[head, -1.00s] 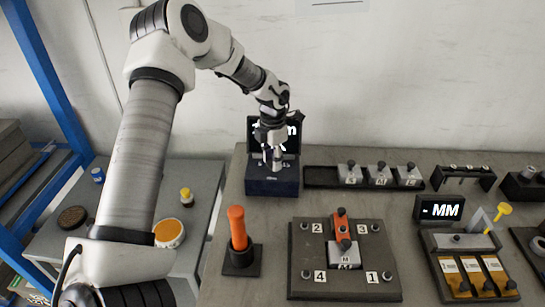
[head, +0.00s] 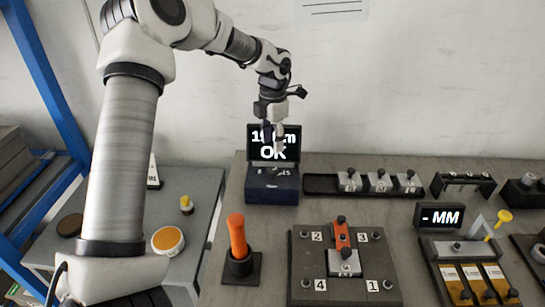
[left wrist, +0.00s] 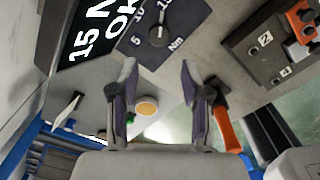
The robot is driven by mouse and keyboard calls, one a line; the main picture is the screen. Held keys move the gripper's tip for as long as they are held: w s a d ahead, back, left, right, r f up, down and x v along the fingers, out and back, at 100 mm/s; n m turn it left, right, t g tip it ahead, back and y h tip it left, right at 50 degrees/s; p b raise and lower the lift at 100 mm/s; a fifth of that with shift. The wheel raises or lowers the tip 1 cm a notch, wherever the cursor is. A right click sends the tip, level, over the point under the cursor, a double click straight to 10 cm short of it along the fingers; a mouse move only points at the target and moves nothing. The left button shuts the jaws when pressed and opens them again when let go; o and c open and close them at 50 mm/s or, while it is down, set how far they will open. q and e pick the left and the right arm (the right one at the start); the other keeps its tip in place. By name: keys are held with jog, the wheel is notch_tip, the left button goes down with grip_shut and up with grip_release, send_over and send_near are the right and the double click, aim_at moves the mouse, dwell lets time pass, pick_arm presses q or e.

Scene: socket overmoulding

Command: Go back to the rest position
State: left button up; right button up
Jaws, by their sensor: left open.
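My left gripper (head: 274,140) is open and empty. It hangs in front of the lit display (head: 292,140) of the dark blue torque box (head: 272,188), above its dial and apart from it, and hides part of the text. In the left wrist view the two fingers (left wrist: 158,72) stand apart with nothing between them. There the display (left wrist: 95,30) reads 15 Nm OK, and the dial knob (left wrist: 158,32) shows beyond the fingertips. My right gripper is in neither view now.
An orange-handled tool (head: 237,236) stands upright in a dark holder. A numbered plate (head: 310,285) carries an orange clamp (head: 341,236). A rack of metal blocks (head: 325,184), a MM display (head: 440,216) and yellow-labelled trays lie right. A blue frame (head: 45,85) stands left.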

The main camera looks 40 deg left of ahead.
pick_arm(q)
jog(key=shift+r, duration=1.05)
